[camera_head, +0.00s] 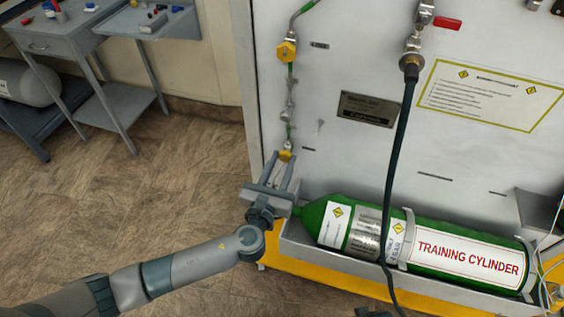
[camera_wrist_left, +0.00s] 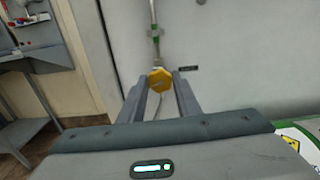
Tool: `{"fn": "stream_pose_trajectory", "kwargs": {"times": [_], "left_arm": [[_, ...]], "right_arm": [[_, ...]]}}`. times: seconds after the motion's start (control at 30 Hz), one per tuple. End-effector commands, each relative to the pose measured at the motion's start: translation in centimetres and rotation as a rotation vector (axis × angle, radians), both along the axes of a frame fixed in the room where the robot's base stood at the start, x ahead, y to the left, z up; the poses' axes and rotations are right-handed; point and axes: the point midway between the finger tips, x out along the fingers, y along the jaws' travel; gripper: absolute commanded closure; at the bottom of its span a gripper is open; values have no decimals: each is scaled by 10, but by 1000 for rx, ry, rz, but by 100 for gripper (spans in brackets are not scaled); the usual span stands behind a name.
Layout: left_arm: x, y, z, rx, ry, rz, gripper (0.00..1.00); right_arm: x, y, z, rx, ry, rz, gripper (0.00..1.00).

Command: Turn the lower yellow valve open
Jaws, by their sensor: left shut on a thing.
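The lower yellow valve (camera_head: 286,155) sits low on the left side of the light panel, at the bottom of a thin green and silver pipe line. My left gripper (camera_head: 284,164) reaches up to it from below, with a finger on each side. The left wrist view shows the yellow valve knob (camera_wrist_left: 160,79) between the tips of my left gripper (camera_wrist_left: 160,84), which is shut on it. The knob is partly hidden by the fingers in the head view. The upper yellow valve (camera_head: 286,51) is higher on the same line. My right gripper is not in view.
A green training cylinder (camera_head: 435,250) lies in a tray to the right of my left gripper. A black hose (camera_head: 397,150) hangs down across the panel (camera_head: 350,160). A grey side table (camera_head: 58,42) stands at the far left. The floor (camera_head: 150,190) between is clear.

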Motion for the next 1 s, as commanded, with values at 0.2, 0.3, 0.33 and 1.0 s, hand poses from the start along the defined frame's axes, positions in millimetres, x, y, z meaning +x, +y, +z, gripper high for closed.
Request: {"fn": "stream_pose_trajectory", "kwargs": {"times": [0.2, 0.3, 0.33, 1.0], "left_arm": [[0, 0, -1, -38, 12, 0, 92], [-1, 0, -1, -76, 26, 1, 92], [0, 1, -1, -90, 30, 1, 92], [0, 1, -1, -519, 169, 1, 92]], "right_arm": [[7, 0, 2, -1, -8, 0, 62], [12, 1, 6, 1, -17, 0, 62], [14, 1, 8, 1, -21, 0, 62], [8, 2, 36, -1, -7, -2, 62]]}}
